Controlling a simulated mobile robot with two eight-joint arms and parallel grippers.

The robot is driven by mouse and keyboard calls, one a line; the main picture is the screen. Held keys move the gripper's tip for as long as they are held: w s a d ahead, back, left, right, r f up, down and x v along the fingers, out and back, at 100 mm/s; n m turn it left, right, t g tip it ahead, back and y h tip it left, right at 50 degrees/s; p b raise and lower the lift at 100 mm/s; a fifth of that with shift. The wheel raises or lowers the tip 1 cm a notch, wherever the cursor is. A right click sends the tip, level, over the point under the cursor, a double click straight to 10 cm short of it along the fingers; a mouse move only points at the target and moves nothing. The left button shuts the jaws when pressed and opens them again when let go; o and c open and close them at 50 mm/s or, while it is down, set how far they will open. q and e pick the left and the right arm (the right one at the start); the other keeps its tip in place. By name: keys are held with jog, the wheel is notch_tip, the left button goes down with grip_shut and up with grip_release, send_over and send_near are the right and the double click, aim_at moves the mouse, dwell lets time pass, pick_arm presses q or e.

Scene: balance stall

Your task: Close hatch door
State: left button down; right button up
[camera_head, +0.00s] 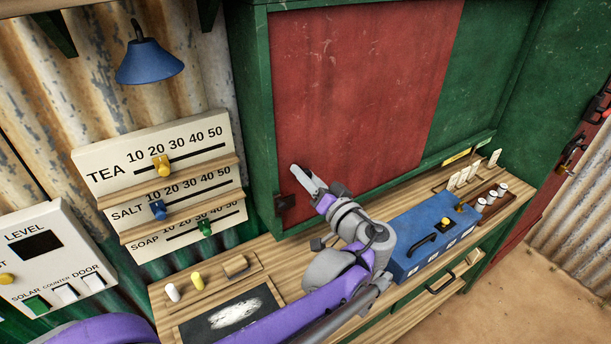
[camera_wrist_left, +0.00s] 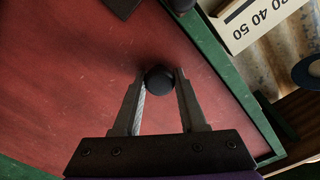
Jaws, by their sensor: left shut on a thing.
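The hatch door is a scuffed red panel (camera_head: 350,85) in a green frame (camera_head: 262,110), filling the left and middle of the opening in the head view. The red surface also fills much of the left wrist view (camera_wrist_left: 60,80). My left gripper (camera_head: 303,178) is at the lower left of the red panel. In the left wrist view its fingers (camera_wrist_left: 160,88) are closed around a round black knob (camera_wrist_left: 158,80) in front of the red surface. The knob is hidden in the head view. My right gripper is not in view.
A dark latch-like fitting (camera_head: 286,203) sits on the frame's lower left. Below are a wooden counter (camera_head: 265,262), a blue box (camera_head: 432,237) with a handle and several small weights. A price board (camera_head: 165,185) and blue lamp (camera_head: 149,62) are at left.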

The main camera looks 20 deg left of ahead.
pick_arm(q)
jog(key=shift+s+a, duration=0.1)
jog(key=c, duration=0.9)
grip_release()
jog(key=shift+f, duration=0.1)
jog(key=o, duration=0.5)
jog(key=shift+s+a, duration=0.15)
jog(key=shift+c, duration=0.2)
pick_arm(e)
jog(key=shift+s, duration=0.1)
pick_arm(q)
jog(key=shift+d, duration=0.25)
jog(key=b+v, duration=0.1)
jog(key=v, duration=0.9)
jog(key=shift+s, duration=0.25)
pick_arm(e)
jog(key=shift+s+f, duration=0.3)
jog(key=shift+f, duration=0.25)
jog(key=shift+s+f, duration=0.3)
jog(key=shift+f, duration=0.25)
